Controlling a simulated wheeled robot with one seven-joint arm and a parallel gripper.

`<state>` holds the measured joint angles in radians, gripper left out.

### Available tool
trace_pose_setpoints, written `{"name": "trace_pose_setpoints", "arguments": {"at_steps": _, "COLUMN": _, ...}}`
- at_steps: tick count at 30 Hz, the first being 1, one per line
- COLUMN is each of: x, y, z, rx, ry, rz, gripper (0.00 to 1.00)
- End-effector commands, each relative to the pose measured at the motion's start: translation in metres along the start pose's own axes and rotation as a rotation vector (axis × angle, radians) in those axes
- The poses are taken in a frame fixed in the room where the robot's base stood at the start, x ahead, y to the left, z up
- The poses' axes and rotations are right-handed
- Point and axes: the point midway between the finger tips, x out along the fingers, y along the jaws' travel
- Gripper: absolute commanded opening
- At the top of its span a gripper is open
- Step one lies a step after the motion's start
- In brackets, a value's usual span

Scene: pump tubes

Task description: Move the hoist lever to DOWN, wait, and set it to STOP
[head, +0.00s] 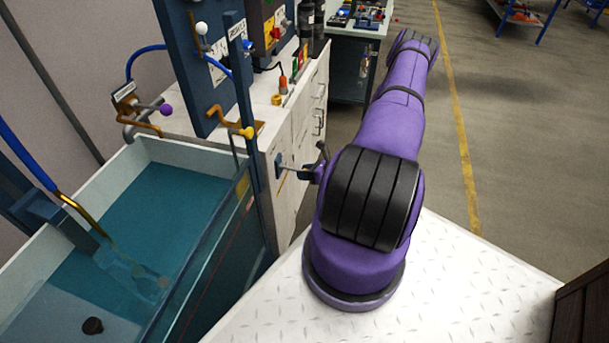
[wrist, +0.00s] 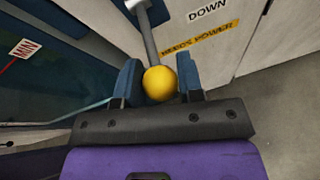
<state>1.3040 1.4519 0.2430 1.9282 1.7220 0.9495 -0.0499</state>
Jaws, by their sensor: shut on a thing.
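The hoist lever has a grey shaft (wrist: 148,40) and a yellow ball knob (wrist: 161,86) in the wrist view. My gripper (wrist: 160,72) has its two blue fingers on either side of the knob and is shut on it. The shaft runs from the knob up to a pivot at the top edge, which is cut off. A DOWN label (wrist: 208,9) is on the pale panel right of the shaft. No STOP label shows.
A NEEDS POWER label (wrist: 200,38) is below DOWN. A red MIN sign (wrist: 22,49) is at the left. In the head view, a water tank (head: 182,152) stands left of my arm, and a white cabinet (head: 284,133) stands behind it.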

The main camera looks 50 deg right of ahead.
Motion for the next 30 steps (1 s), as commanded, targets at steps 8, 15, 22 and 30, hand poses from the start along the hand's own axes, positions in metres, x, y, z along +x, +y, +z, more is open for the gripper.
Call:
{"name": "trace_pose_setpoints", "arguments": {"at_steps": 8, "x": -0.0013, "y": 0.0012, "z": 0.0049, "rx": 0.000, "ry": -0.006, "rz": 0.001, "gripper": 0.00}}
{"name": "trace_pose_setpoints", "arguments": {"at_steps": 15, "x": -0.0010, "y": 0.0012, "z": 0.0055, "rx": -0.001, "ry": -0.007, "rz": 0.002, "gripper": 0.00}}
{"name": "trace_pose_setpoints", "arguments": {"at_steps": 22, "x": -0.0010, "y": 0.0011, "z": 0.0051, "rx": -0.001, "ry": -0.006, "rz": 0.002, "gripper": 0.59}}
{"name": "trace_pose_setpoints", "arguments": {"at_steps": 30, "x": -0.0037, "y": 0.0007, "z": 0.0044, "rx": 0.000, "ry": -0.004, "rz": 0.001, "gripper": 0.59}}
